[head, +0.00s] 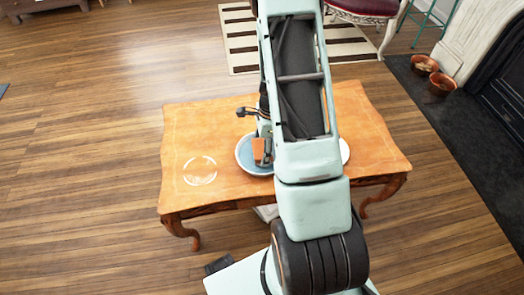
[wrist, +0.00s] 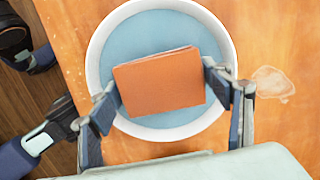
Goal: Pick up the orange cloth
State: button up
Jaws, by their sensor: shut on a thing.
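The orange cloth (wrist: 160,82) looks like a folded, flat rectangle in the wrist view, over a round white-rimmed dish with a blue inside (wrist: 108,35). My gripper (wrist: 160,90) has a finger at each side edge of the cloth and is shut on it. In the head view the cloth (head: 262,151) shows as a small orange patch over the dish (head: 241,160). Part of the dish is hidden behind my arm. Whether the cloth touches the dish is hard to tell.
The dish stands on a wooden table (head: 200,135) with curved legs. A white edge (head: 345,151) shows right of my arm. Terracotta pots (head: 440,84) stand by the fireplace. Floor at left is clear.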

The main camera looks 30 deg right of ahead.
aim_at(261, 148)
jog(key=shift+r, duration=0.1)
jog(key=shift+r+p, duration=0.3)
jog(key=shift+r, duration=0.25)
notch_tip(261, 148, up, 3)
jog(key=shift+s+f+p, duration=0.1)
jog(key=shift+f+p, duration=0.1)
jog(key=shift+p, duration=0.35)
jog(key=s+r, duration=0.2)
jog(key=s+a+r+p, duration=0.1)
jog(key=r, duration=0.1)
jog(key=shift+s+a+r+p, duration=0.1)
jog(key=shift+s+r+p, duration=0.2)
jog(key=shift+s+r, duration=0.1)
jog(key=s+a+r+p, duration=0.1)
jog(key=s+r, duration=0.3)
jog(key=s, duration=0.5)
jog(key=shift+s+a+r, duration=0.15)
jog(key=shift+s+a, duration=0.1)
jog(key=shift+a, duration=0.6)
jog(key=o, duration=0.5)
jog(key=c, duration=0.3)
